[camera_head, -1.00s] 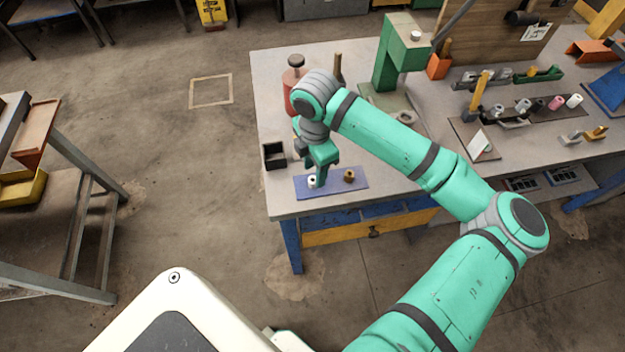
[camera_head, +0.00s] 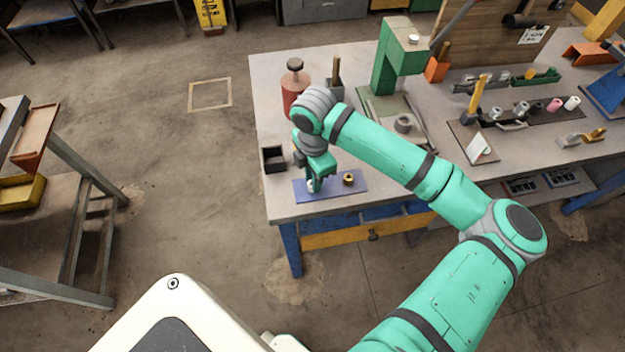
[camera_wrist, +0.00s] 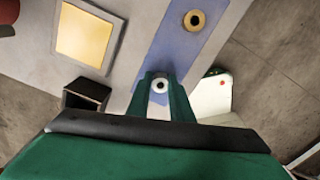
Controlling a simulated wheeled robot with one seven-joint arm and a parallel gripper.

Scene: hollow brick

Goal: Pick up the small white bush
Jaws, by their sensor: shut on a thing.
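The small white bush (camera_wrist: 159,85) is a short white ring with a dark hole, seen between my fingertips in the wrist view. In the head view the white bush (camera_head: 310,185) is mostly hidden by my fingers. My gripper (camera_head: 314,184) points down at the left part of the blue mat (camera_head: 335,190). In the wrist view my gripper (camera_wrist: 160,88) is shut on the bush. I cannot tell whether the bush still touches the mat. A brass-coloured bush (camera_head: 348,179) stands on the mat to the right, apart from my gripper; it also shows in the wrist view (camera_wrist: 195,20).
A black open box (camera_head: 273,159) stands left of the mat. A red can (camera_head: 294,90) and a green press (camera_head: 396,60) stand behind my arm. The table's front edge (camera_head: 300,213) is close to the mat.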

